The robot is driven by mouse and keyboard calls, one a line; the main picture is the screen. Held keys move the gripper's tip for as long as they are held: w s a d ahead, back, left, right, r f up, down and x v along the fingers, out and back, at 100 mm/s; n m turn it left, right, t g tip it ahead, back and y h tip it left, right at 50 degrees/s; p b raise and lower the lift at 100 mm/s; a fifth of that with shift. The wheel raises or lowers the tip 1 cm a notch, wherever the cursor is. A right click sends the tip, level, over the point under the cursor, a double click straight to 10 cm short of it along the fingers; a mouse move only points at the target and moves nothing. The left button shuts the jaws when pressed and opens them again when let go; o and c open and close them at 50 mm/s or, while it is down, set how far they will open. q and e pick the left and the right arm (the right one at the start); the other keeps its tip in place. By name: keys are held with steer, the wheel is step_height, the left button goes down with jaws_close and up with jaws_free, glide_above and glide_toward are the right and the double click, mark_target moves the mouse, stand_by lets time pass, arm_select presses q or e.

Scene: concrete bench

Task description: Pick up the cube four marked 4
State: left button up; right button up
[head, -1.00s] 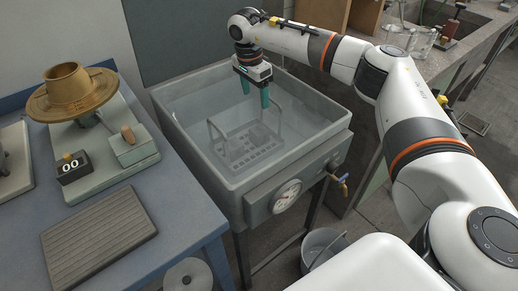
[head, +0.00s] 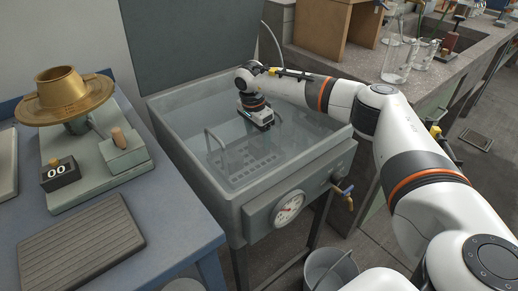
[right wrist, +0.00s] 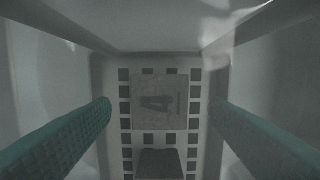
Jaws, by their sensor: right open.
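The cube four (right wrist: 159,101) shows in the right wrist view as a grey block with a dark 4 on its top face. It sits on a perforated rack (right wrist: 125,108), under water in the grey tank. My right gripper (right wrist: 160,107) is open, its teal fingers at either side of the cube in this picture and apart from it. In the head view my right gripper (head: 262,138) reaches down into the tank above the rack (head: 240,180); its fingers are partly hidden by the water and hand. The cube is not clear there. My left gripper is not in view.
The tank (head: 228,200) has raised walls around the arm. A dark block (right wrist: 160,163) lies near the cube on the rack. A rack handle (head: 216,145) rises at the left. A blue bench (head: 165,215) with a brass-topped device (head: 65,95) stands left; a bucket (head: 328,268) below.

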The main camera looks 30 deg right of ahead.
mark_target(259, 142)
steer(key=f, duration=0.3)
steer(key=f+b, duration=0.1)
steer(key=shift+d+f, duration=0.15)
steer(key=shift+d, duration=0.15)
steer(key=shift+c, duration=0.2)
steer(key=c, duration=1.2)
steer(key=shift+r, duration=0.2)
